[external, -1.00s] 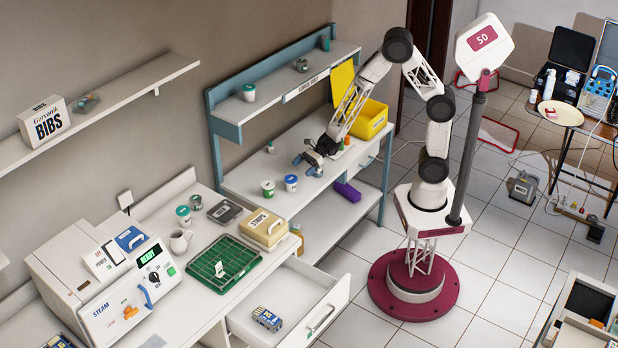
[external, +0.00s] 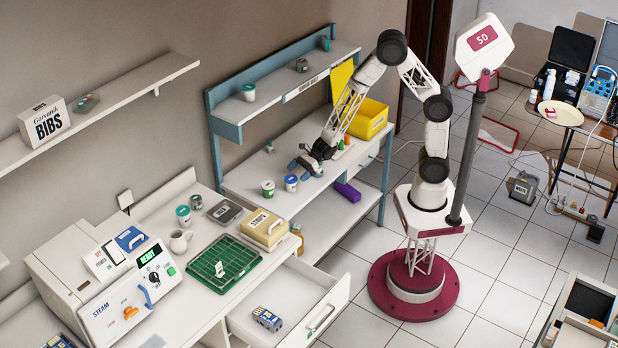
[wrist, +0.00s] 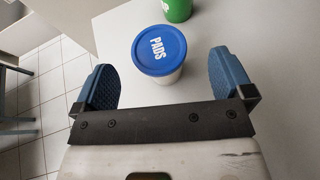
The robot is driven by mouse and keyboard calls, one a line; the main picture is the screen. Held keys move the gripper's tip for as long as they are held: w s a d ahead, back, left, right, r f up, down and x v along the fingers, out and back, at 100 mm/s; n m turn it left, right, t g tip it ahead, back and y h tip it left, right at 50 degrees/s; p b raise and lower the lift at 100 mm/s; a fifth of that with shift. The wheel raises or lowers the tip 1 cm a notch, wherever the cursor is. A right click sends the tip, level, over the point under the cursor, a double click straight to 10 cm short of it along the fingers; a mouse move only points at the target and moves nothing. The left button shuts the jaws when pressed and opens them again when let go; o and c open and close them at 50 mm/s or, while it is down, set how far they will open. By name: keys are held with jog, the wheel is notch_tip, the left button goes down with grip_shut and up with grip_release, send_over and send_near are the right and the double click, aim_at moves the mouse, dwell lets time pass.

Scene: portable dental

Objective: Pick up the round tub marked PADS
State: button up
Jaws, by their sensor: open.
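The round tub marked PADS (wrist: 158,50) has a blue lid and a white body. It stands upright on the bench, and in the wrist view it lies between and just ahead of my two blue fingers. In the external view the blue-lidded tub (external: 291,183) stands near the bench's front edge. My gripper (wrist: 173,80) is open and empty. In the external view my gripper (external: 304,168) is low over the bench, just behind the tub.
A yellow bin (external: 368,119) stands at the bench's far end. An upper shelf (external: 280,88) runs along the wall. The bench's front edge is close by.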

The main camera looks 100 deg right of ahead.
aim_at(290, 178)
jog(key=shift+x, duration=2.2)
jog(key=shift+a, duration=0.15)
jog(key=c, duration=1.1)
jog(key=shift+o, duration=0.2)
jog(key=shift+r, duration=0.15)
jog(key=shift+r, duration=0.75)
notch_tip(290, 178, up, 2)
jog(key=s+a+r, duration=0.1)
jog(key=s, duration=1.5)
